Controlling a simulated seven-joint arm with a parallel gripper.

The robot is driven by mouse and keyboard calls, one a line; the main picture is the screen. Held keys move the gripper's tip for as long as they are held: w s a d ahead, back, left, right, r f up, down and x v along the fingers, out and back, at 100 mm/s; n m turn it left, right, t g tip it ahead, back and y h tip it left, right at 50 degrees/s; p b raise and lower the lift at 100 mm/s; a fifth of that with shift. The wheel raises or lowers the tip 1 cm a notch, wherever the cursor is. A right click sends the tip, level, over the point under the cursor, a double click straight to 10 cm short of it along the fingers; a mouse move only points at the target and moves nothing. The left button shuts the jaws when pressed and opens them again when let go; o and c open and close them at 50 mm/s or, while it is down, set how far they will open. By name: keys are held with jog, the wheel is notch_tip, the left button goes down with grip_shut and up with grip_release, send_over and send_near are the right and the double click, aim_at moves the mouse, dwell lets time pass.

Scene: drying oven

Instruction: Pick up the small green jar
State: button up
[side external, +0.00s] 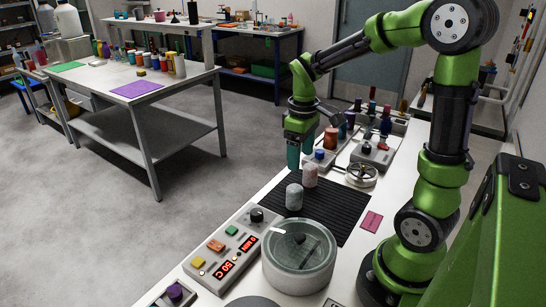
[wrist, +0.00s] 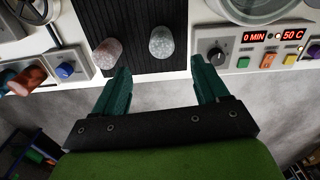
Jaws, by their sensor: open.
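The small green jar (side external: 293,196) is pale, speckled grey-green and stands upright on a black ribbed mat (side external: 325,220). In the wrist view the green jar (wrist: 162,42) is just beyond the fingertips, between their lines. A similar pinkish jar (side external: 310,175) stands close beside it, and this pinkish jar (wrist: 107,52) is left of it in the wrist view, near the left finger's line. My gripper (side external: 300,158) has dark green fingers, spread apart and empty, above and behind the jars in the side view. In the wrist view my gripper (wrist: 162,72) shows nothing between its fingers.
A control panel (side external: 230,250) with buttons and red displays and a round glass-lidded vessel (side external: 299,262) stand at the near side. The bench's front edge is near the jars.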

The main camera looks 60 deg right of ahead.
aim_at(299, 189)
notch_tip(299, 189, down, 10)
jog(key=shift+r, duration=0.25)
jog(key=f, duration=0.5)
jog(key=shift+w+f, duration=0.2)
jog(key=shift+f, duration=0.1)
jog(key=c, duration=1)
